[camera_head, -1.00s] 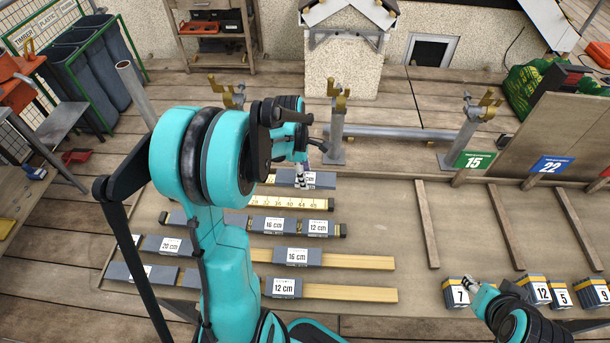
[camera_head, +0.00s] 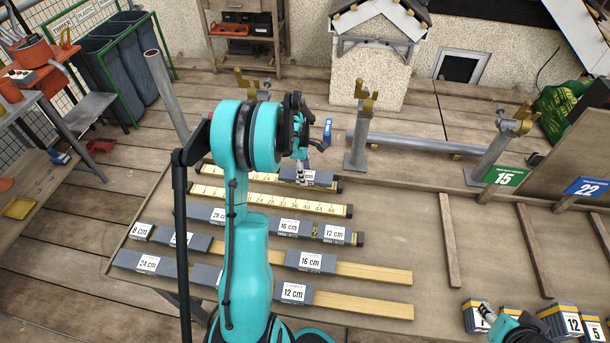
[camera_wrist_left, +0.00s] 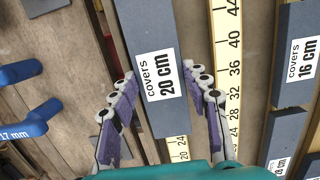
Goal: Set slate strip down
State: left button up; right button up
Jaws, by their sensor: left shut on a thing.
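A dark grey slate strip (camera_wrist_left: 153,70) with a white "covers 20 cm" label lies between the purple-padded fingers of my left gripper (camera_wrist_left: 163,112), which is shut on it. In the head view the left gripper (camera_head: 301,176) is at the farthest batten row, and the slate strip (camera_head: 322,178) shows at that row's right end. The wrist view shows a yellow ruler-marked batten (camera_wrist_left: 234,60) running alongside the strip. I cannot tell whether the strip is resting on its row. My right gripper (camera_head: 487,310) is at the lower right; its finger opening is unclear.
Slate strips labelled 16 cm (camera_head: 310,262) and 12 cm (camera_head: 293,293) lie on nearer battens. Numbered blocks (camera_head: 563,320) stand at lower right. Blue pieces (camera_wrist_left: 28,122), one marked 17 mm, lie left of the strip.

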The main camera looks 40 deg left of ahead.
pick_arm(q)
jog(key=shift+f, duration=0.35)
jog(key=shift+f+b, duration=0.5)
jog(key=shift+f, duration=0.05)
jog(key=o, duration=1.4)
jog(key=shift+r, duration=0.1)
